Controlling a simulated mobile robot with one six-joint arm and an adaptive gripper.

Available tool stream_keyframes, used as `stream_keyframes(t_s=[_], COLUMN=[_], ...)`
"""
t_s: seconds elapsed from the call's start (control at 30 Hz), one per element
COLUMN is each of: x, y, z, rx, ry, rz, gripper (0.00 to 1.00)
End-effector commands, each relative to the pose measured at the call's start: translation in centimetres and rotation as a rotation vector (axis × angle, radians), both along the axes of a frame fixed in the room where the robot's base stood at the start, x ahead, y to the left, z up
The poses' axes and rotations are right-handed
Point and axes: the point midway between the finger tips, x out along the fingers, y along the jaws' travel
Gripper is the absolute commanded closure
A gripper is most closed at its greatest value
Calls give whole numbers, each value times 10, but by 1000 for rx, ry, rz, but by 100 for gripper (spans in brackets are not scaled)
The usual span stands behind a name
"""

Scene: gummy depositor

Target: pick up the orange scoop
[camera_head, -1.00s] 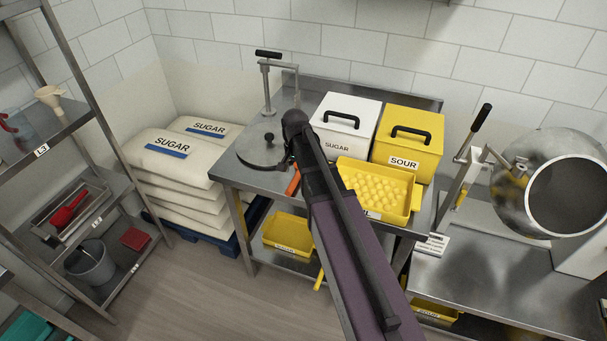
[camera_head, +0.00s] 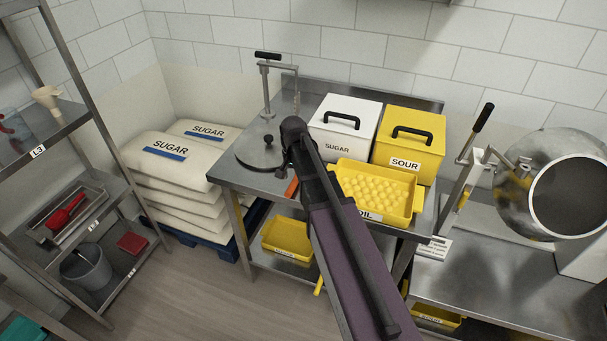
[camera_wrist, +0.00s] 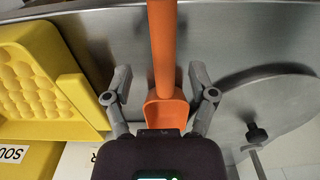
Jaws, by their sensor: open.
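The orange scoop (camera_wrist: 165,60) lies on the steel table. In the wrist view its handle runs up to the top edge and its bowl (camera_wrist: 166,110) is near my gripper. My gripper (camera_wrist: 163,82) is open, with one finger on each side of the scoop, and neither finger visibly touches it. In the head view only a short orange piece of the scoop (camera_head: 292,187) shows beside my arm.
A yellow tray (camera_head: 417,202) of round pieces is right of my arm. Behind it stand the white SUGAR box (camera_head: 337,146) and the yellow SOUR box (camera_head: 408,163). A round steel plate (camera_head: 250,153) with a stand is to the left.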

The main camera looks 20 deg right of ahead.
Motion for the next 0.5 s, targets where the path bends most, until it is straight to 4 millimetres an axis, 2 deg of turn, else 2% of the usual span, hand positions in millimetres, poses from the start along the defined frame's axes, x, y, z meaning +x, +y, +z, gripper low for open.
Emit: stream_keyframes(t_s=[0.03, 0.2, 0.5], x=[0, 1, 1], y=[1, 4, 4], z=[-8, -21, -36], rx=[0, 0, 0], ry=[0, 0, 0], rz=[0, 0, 0], gripper=[27, 27, 27])
